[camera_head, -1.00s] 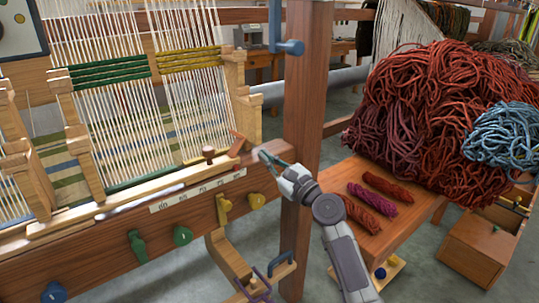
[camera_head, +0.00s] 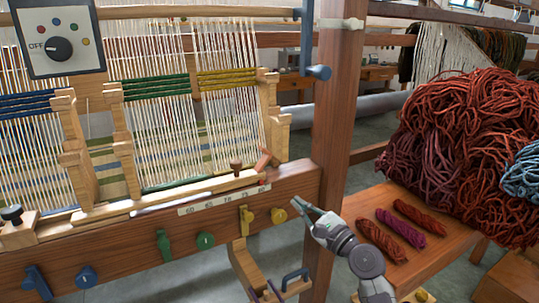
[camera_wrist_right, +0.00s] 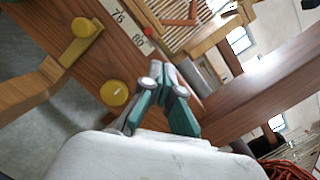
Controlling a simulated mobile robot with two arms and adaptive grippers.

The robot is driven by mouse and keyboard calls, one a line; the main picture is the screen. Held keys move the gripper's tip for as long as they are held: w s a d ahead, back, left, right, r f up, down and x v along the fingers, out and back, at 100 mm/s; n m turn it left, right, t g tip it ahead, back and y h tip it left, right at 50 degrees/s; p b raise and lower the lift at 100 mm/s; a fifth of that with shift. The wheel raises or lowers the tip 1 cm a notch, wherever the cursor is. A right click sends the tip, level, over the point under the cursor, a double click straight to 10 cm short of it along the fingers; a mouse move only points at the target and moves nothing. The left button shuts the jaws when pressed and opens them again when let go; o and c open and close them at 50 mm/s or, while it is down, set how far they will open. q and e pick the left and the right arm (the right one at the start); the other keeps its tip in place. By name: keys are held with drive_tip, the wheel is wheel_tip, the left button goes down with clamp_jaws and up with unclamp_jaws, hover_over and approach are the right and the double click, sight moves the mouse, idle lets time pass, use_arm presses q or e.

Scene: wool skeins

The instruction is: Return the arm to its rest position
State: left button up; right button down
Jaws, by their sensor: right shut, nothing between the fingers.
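My right gripper (camera_head: 309,211) is shut and empty in the head view, in front of the loom's wooden post (camera_head: 335,120) and just right of the yellow knob (camera_head: 279,215). In the right wrist view its green-grey fingers (camera_wrist_right: 165,98) are together with nothing between them. The yellow knob (camera_wrist_right: 115,93) shows left of the fingers there. My left gripper is in neither view.
The loom beam (camera_head: 120,240) carries several knobs and levers. A wooden bench (camera_head: 440,248) at right holds three small red and purple skeins (camera_head: 400,228). A large red wool pile (camera_head: 460,140) stands behind it. Grey floor shows below the loom.

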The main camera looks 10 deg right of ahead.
drive_tip(key=s+a+f+n+g+h, duration=0.3)
drive_tip(key=s+f+n+g, duration=0.5)
drive_tip(key=s+f+n, duration=0.8)
drive_tip(key=s+d+f+n+g+h, duration=0.2)
drive_tip(key=s+f+n, duration=0.1)
drive_tip(key=s, duration=0.5)
drive_tip(key=s+d+f+n+g+h, duration=0.2)
drive_tip(key=s+d+n, duration=0.1)
drive_tip(key=s, duration=0.5)
drive_tip(key=s+d+f+n+g+h, duration=0.1)
drive_tip(key=s+d+f+n+h, duration=0.15)
drive_tip(key=s, duration=0.55)
wheel_tip(320, 180, down, 24)
drive_tip(key=g, duration=0.2)
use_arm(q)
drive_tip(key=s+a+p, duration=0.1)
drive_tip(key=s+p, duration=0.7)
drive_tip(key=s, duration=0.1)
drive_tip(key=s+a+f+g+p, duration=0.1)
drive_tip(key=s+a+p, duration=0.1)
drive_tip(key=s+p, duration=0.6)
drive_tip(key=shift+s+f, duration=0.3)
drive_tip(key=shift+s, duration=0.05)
use_arm(e)
drive_tip(key=s+d+f+n+g, duration=0.1)
drive_tip(key=s+d+f, duration=0.1)
drive_tip(key=s, duration=1.6)
drive_tip(key=shift+d+f, duration=0.2)
drive_tip(key=shift+d, duration=0.2)
